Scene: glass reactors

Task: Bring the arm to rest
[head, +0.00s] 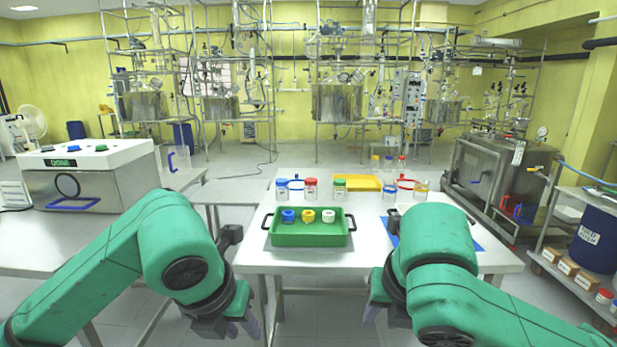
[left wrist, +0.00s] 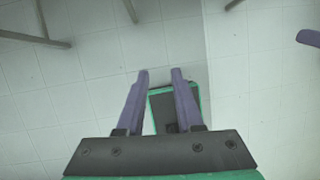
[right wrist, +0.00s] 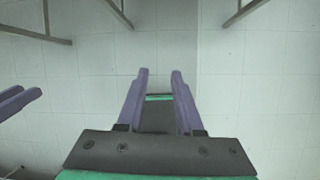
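My left gripper (head: 243,328) hangs low in front of the table at the left in the head view, pointing down. In the left wrist view its two purple fingers (left wrist: 159,85) are apart with nothing between them but floor and a green-edged dark part. My right gripper (head: 382,312) hangs low at the right in the head view, partly hidden by my arm. In the right wrist view its fingers (right wrist: 159,85) are apart and empty, with floor below. Both grippers are clear of the table.
A white table (head: 300,258) stands ahead with a green tray (head: 310,240) holding blue, yellow and white caps. Behind it are several jars and a yellow tray (head: 357,183). A bench with a grey-white machine (head: 90,175) is at left; a shelf with a blue drum (head: 597,240) is at right.

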